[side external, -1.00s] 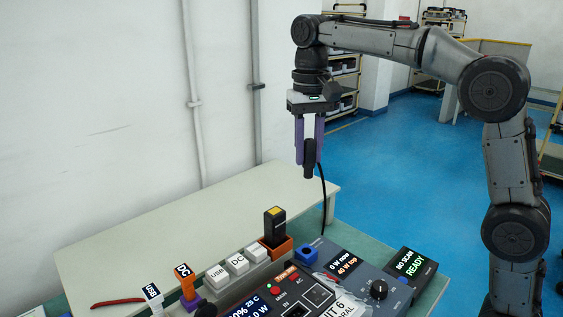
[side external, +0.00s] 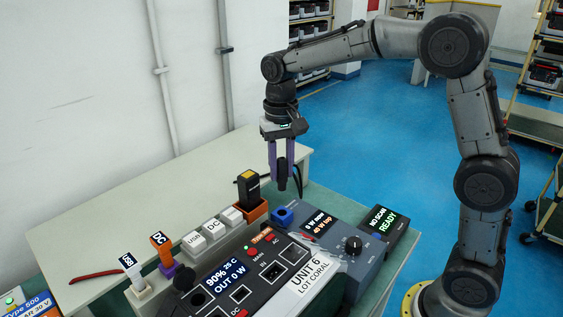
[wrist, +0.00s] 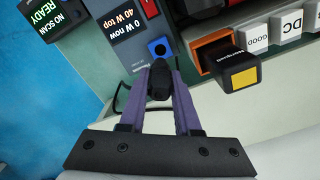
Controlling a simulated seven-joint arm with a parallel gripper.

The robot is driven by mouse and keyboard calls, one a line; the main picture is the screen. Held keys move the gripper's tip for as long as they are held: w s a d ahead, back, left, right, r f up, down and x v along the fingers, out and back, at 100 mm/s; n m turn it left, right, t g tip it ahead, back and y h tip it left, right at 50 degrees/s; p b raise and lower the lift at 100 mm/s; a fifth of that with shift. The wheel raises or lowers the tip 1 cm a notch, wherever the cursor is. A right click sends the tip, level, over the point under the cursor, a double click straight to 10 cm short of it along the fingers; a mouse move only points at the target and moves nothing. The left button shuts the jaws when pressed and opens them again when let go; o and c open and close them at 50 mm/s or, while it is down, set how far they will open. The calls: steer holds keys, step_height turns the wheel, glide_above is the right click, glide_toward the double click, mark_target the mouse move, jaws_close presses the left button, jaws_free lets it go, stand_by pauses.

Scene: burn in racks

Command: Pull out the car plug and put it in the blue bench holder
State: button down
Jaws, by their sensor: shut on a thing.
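My gripper (side external: 281,160) has purple fingers and is shut on the black car plug (side external: 282,174), which hangs upright with its tip down. A black cable (side external: 298,180) trails from the plug. The plug also shows between the fingers in the wrist view (wrist: 160,82). The blue bench holder (side external: 283,216) is a small block with a dark round hole on the bench. In the side view the plug is above the holder with a gap. In the wrist view the holder (wrist: 159,48) shows just beyond the plug's tip.
An orange holder (side external: 254,212) with a black, yellow-topped block (side external: 248,186) stands close left of the blue holder. White GOOD, DC and USB blocks (side external: 214,229) line up beside it. The UNIT 6 power box (side external: 262,272) and a READY display (side external: 380,222) stand nearby.

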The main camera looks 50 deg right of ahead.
mark_target(282, 187)
steer(key=shift+f, duration=0.1)
steer(key=shift+f, duration=2.8)
steer(key=c, duration=1.2)
jaws_free()
jaws_close()
